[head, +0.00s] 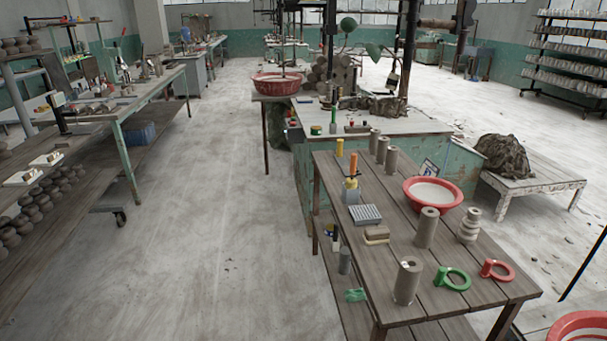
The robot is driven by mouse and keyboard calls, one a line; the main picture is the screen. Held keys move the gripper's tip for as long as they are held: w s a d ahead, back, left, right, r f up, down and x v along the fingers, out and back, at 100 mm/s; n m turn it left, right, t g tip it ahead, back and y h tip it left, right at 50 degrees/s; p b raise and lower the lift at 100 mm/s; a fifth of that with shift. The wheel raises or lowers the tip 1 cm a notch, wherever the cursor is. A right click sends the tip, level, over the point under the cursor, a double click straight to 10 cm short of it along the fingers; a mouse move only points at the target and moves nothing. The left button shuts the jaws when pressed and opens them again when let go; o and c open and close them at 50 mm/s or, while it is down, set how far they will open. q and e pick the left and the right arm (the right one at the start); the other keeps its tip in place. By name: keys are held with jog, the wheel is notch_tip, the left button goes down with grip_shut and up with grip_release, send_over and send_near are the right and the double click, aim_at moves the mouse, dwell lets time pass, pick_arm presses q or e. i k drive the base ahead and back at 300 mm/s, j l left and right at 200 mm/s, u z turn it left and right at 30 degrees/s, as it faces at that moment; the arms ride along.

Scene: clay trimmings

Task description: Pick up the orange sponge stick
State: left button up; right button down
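An orange stick (353,164), which looks like the orange sponge stick, stands upright on the wooden table (450,300). Its lower end meets a yellow and pale holder (350,191); whether it sits in the holder or behind it, I cannot tell. A yellow stick-like piece (339,148) stands just behind it to the left. Neither of my grippers is in view.
A grey ridged block (365,214) and a brown and cream block (377,235) lie in front. Clay cylinders (425,228), a red basin (433,193), a green ring tool (452,278) and a red one (497,270) stand to the right. The floor left of the table is clear.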

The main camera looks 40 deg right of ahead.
aim_at(351, 183)
jog(key=i+z, duration=0.25)
jog(key=i, duration=0.25)
jog(key=i+j+z, duration=0.2)
jog(key=i, duration=0.25)
jog(key=i+j+z, duration=0.25)
jog(key=i, duration=0.2)
jog(key=i+l, duration=0.05)
jog(key=l, duration=0.05)
